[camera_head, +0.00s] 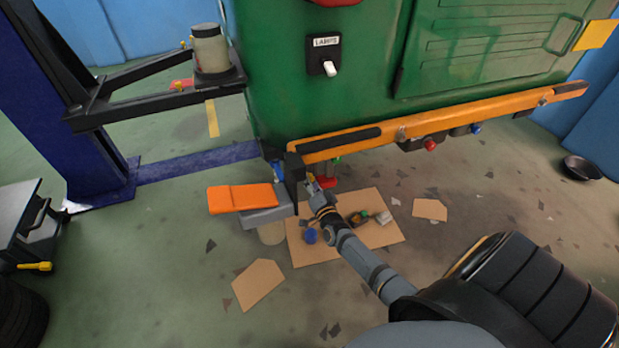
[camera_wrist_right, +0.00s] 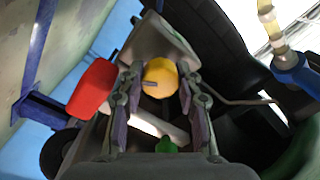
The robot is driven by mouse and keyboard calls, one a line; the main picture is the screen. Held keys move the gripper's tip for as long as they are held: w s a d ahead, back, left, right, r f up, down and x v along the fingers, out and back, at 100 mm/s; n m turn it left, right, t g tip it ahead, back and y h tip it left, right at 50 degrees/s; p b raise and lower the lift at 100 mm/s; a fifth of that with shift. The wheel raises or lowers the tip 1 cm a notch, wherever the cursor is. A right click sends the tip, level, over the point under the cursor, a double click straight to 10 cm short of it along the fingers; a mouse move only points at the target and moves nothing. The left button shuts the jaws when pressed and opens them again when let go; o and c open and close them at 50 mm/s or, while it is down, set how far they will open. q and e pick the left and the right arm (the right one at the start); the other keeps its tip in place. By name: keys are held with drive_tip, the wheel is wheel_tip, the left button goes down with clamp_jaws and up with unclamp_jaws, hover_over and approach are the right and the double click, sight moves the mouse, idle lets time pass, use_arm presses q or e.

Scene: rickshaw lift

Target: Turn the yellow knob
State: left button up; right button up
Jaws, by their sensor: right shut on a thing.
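The yellow knob (camera_wrist_right: 160,77) shows in the right wrist view as a round head with a small dark mark, between the two fingers of my right gripper (camera_wrist_right: 159,100). The fingers are shut on it, one on each side. In the head view my right gripper (camera_head: 317,186) reaches up to the underside of the green vehicle (camera_head: 290,60), just below the left end of its orange bumper (camera_head: 350,143). There the gripper largely hides the knob. My left gripper is not in view.
Close to the knob are a red part (camera_wrist_right: 92,88) and a green part (camera_wrist_right: 166,146). An orange-topped step (camera_head: 243,198) juts out left of my gripper. Cardboard (camera_head: 300,245) with small parts lies on the floor below. A blue lift post (camera_head: 75,110) stands at the left.

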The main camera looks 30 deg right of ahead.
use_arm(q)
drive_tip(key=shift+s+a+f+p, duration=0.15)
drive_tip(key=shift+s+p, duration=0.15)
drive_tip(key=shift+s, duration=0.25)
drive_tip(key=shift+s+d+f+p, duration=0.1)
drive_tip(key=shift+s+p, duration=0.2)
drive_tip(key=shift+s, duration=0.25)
use_arm(e)
drive_tip(key=shift+n, duration=1.4)
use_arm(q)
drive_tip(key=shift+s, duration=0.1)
use_arm(e)
drive_tip(key=shift+f, duration=0.1)
drive_tip(key=o, duration=1.2)
drive_tip(key=shift+c, duration=0.2)
drive_tip(key=v, duration=1.2)
